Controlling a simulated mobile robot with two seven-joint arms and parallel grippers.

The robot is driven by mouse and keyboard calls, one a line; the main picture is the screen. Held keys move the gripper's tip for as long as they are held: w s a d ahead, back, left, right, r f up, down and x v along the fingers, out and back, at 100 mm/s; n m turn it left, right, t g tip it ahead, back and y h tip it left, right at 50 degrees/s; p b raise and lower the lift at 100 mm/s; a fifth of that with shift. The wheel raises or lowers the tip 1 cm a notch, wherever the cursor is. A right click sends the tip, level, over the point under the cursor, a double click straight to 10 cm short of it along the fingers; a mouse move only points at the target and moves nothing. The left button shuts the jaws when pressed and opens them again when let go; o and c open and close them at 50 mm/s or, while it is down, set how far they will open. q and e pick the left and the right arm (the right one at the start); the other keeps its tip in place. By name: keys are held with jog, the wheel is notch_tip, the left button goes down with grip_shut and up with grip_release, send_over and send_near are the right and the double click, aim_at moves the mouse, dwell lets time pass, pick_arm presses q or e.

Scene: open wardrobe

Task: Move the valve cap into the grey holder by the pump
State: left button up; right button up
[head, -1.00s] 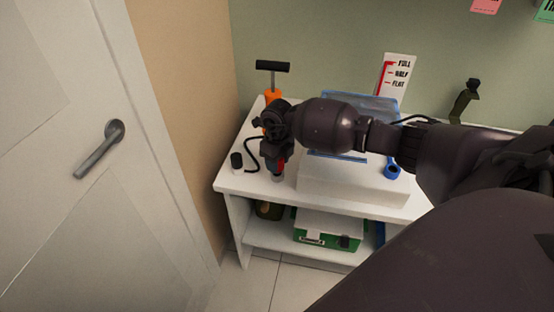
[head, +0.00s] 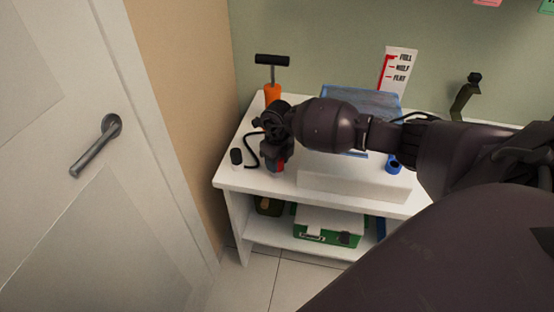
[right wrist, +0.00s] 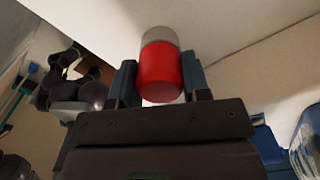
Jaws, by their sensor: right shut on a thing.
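My right gripper (head: 277,168) is over the left part of the white bench, in front of the pump (head: 272,93), which has an orange body and black T-handle. In the right wrist view the gripper (right wrist: 160,85) is shut on a red cylinder, the valve cap (right wrist: 160,78), held between its two fingers. A grey end shows beyond the red part; I cannot tell whether it belongs to the cap or is the grey holder. In the head view the gripper hides most of the cap. I cannot make out the holder for certain. My left gripper is out of view.
A small black-and-white piece (head: 236,159) stands left of the gripper, near a black hose (head: 250,157). A door (head: 60,200) stands at the left.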

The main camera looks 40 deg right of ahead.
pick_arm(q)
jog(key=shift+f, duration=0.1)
pick_arm(e)
jog(key=shift+f, duration=0.1)
jog(key=o, duration=1.1)
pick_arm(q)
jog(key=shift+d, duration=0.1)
pick_arm(e)
notch_tip(320, 180, up, 4)
jog(key=shift+w+r+p, duration=0.1)
jog(key=shift+r+p, duration=0.05)
jog(key=shift+p, duration=0.25)
notch_tip(320, 180, up, 5)
jog(key=shift+r+p, duration=0.1)
jog(key=shift+p, duration=0.35)
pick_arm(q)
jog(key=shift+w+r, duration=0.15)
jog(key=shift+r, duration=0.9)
pick_arm(e)
jog(key=shift+r, duration=0.65)
